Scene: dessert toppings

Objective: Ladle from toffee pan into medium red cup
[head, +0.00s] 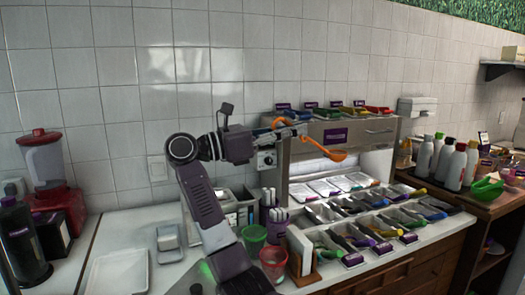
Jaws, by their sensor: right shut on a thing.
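My right gripper (296,132) is shut on an orange ladle (336,156). It holds the ladle up in front of the steel unit, above the level of the pans, with the bowl at the lower right. Whether the bowl holds anything is too small to tell. A red cup (273,263) stands on the counter just right of my forearm, which partly covers it. I cannot tell its size class. Pale-lidded pans (321,187) sit in a row below the ladle; I cannot tell which is the toffee pan. My left gripper is out of view.
A green cup (254,237) stands behind the red cup. A white board in a wooden stand (301,254) is close to its right. Topping trays with coloured scoops (365,228) fill the right counter. A white tray (120,272) and a blender (43,160) are at left.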

